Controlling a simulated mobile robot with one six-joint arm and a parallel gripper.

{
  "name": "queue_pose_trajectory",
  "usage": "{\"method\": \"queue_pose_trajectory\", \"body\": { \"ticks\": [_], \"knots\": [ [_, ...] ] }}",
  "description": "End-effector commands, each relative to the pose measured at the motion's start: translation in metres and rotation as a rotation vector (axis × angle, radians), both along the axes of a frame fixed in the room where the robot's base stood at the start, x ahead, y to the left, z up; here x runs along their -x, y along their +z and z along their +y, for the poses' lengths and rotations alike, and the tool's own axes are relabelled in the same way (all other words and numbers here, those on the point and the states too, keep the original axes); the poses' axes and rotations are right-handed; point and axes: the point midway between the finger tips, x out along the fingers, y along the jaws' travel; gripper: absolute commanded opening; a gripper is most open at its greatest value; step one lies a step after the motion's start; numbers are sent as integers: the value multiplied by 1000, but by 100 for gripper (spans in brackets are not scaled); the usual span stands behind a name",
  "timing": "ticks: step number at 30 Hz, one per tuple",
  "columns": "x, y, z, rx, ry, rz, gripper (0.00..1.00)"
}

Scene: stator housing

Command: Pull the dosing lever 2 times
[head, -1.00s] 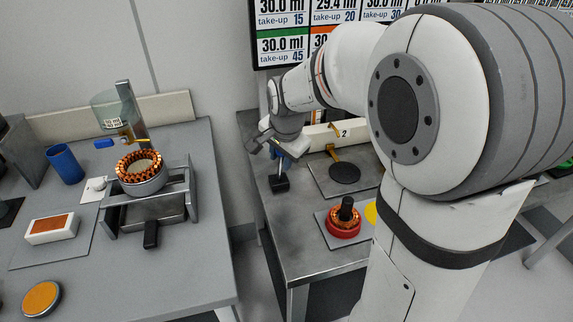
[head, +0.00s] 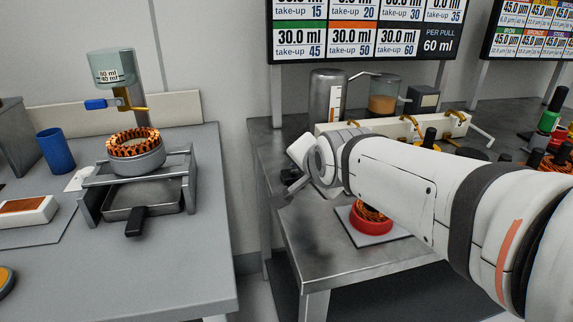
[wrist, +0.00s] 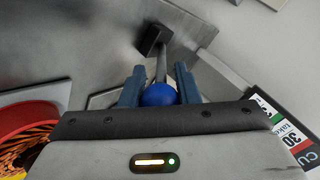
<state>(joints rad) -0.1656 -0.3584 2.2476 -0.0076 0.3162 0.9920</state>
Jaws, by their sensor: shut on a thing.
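The lever has a blue ball knob (wrist: 158,95) on a thin grey rod that runs to a black block (wrist: 152,39) in the wrist view. My gripper (wrist: 160,76) has one blue-grey finger on each side of the knob and is shut on it. In the head view my arm reaches over the left part of the right-hand bench. My fingers and the knob are hidden there behind my wrist, and a dark block (head: 290,177) shows beside it.
A red-based copper winding (head: 371,217) stands on a plate right of my gripper. Behind my arm are a tall grey cylinder (head: 328,97) and a clear container with orange contents (head: 384,95). The left bench holds a dispenser (head: 113,70) above a stator (head: 135,148).

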Motion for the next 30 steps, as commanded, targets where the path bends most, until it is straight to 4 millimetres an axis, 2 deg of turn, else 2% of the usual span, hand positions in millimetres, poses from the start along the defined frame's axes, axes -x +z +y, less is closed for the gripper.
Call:
{"method": "queue_pose_trajectory", "body": {
  "ticks": [1,6,23,24,30],
  "knots": [
    [0,-7,-1,2,-2,4,0],
    [0,-10,0,2,1,7,0],
    [0,-11,1,1,3,12,0],
    [0,-11,1,1,3,12,31],
    [0,-10,1,1,3,10,47]
  ]
}}
